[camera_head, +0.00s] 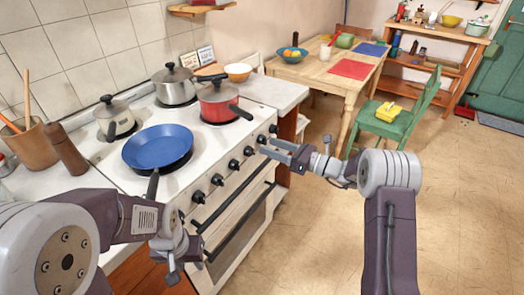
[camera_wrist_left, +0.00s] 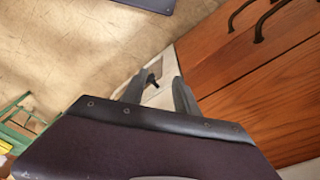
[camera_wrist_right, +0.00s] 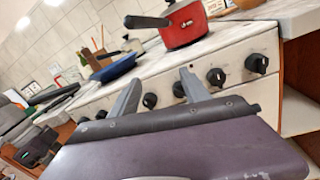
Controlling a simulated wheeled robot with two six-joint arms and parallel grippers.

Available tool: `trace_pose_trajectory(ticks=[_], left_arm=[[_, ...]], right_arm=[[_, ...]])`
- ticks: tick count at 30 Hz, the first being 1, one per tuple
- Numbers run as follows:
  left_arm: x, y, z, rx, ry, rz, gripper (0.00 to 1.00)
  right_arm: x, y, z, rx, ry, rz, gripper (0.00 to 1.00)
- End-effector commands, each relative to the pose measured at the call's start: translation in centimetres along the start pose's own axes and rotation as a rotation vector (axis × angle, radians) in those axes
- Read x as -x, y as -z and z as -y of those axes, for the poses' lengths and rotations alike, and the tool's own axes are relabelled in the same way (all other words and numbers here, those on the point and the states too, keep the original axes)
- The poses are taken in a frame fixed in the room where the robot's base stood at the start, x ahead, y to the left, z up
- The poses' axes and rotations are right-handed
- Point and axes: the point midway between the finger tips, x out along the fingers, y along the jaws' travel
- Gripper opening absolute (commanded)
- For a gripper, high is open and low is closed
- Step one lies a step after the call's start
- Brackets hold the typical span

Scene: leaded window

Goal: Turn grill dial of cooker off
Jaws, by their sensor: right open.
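The white cooker (camera_head: 235,190) has a row of several black dials along its front panel. A dial at the far right end (camera_head: 273,128) and another beside it (camera_head: 262,139) are close to my right gripper (camera_head: 266,147). I cannot tell which is the grill dial. In the right wrist view dials show between the open fingers (camera_wrist_right: 158,92), including one dial (camera_wrist_right: 150,100), and others to the right (camera_wrist_right: 216,77) (camera_wrist_right: 257,63). The right gripper is empty. My left gripper (camera_wrist_left: 158,88) is open and empty, low before the cooker's near front corner.
A blue pan (camera_head: 158,147), a red pot (camera_head: 219,102) and two grey pots stand on the hob. The oven handle (camera_head: 240,222) juts out below the dials. A green chair (camera_head: 405,122) and wooden table (camera_head: 320,68) stand behind right. The floor at right is clear.

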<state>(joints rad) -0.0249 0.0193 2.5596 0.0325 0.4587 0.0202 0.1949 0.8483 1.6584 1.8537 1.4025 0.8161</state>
Motion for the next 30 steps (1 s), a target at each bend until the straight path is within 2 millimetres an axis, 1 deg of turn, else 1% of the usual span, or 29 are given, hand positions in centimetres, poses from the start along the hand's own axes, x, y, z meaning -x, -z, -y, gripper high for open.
trace_pose_trajectory(ticks=[1,3,6,7,11,14,17,21,24,27,30], left_arm=[[-1.6,-0.2,0.0,0.000,0.000,0.000,0.36],[-2.5,-0.3,0.1,0.000,0.000,0.000,0.36],[-3.2,-0.4,0.1,0.000,0.000,0.000,0.36],[-3.3,-0.4,0.1,0.000,0.000,0.001,0.36],[-3.4,-0.4,0.1,0.000,0.000,0.000,0.36],[-3.4,-0.4,0.1,0.000,0.000,0.000,0.36],[-3.7,-0.4,0.1,0.000,0.000,0.000,0.36],[-4.2,-0.4,0.1,0.000,0.000,0.000,0.36],[-4.4,-0.5,0.1,0.000,0.000,0.000,0.36],[-4.6,-0.5,0.1,0.000,0.000,0.000,0.36],[-4.6,-0.5,0.1,0.000,0.000,0.000,0.36]], right_arm=[[0.5,2.7,1.0,-0.020,0.011,-0.006,0.55],[1.0,4.9,1.8,-0.047,0.025,-0.012,0.55],[1.6,6.8,2.6,-0.071,0.040,-0.017,0.55],[1.8,7.0,2.7,-0.074,0.042,-0.017,0.55],[2.0,7.0,2.9,-0.073,0.047,-0.017,0.55],[1.6,7.0,2.9,-0.073,0.046,-0.017,0.55],[0.1,7.1,2.9,-0.072,0.044,-0.018,0.55],[-3.0,7.2,2.9,-0.070,0.042,-0.017,0.55],[-4.9,7.2,3.1,-0.071,0.043,-0.018,0.55],[-6.2,7.2,3.2,-0.072,0.045,-0.017,0.55],[-7.0,7.1,3.2,-0.072,0.045,-0.018,0.55]])
